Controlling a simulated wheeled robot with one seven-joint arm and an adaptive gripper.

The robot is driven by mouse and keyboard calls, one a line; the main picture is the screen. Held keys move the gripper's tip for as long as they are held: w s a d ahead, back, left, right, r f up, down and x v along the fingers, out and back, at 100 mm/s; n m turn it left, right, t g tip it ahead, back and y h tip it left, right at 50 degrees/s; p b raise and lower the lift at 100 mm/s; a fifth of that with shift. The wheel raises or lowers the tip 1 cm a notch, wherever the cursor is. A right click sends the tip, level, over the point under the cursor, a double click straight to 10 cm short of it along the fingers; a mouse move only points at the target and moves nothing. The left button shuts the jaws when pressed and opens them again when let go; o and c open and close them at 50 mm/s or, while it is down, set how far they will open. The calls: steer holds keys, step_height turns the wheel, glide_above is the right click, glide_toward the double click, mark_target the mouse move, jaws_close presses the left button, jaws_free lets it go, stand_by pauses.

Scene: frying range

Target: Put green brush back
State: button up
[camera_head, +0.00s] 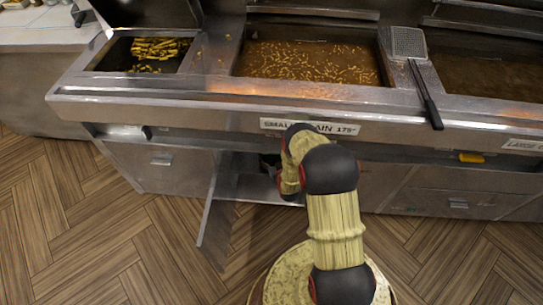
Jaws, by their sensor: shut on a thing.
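No green brush shows in the head view. My arm reaches forward to an open cabinet (240,187) under the frying range, and its last visible links are at the opening. My gripper is not visible; it is hidden behind my own arm or inside the cabinet. A small dark shape shows in the opening, too unclear to name.
The cabinet door (208,222) stands open toward the floor, left of my arm. Above are a fryer bay of small pieces (310,62), a bay with yellow fries (158,48) and a skimmer (409,44) whose handle overhangs the front edge. The wooden floor (110,235) is clear at left.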

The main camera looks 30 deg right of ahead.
steer(key=o, duration=1.6)
steer(key=shift+p+v, duration=2.15)
steer(key=shift+v, duration=3.9)
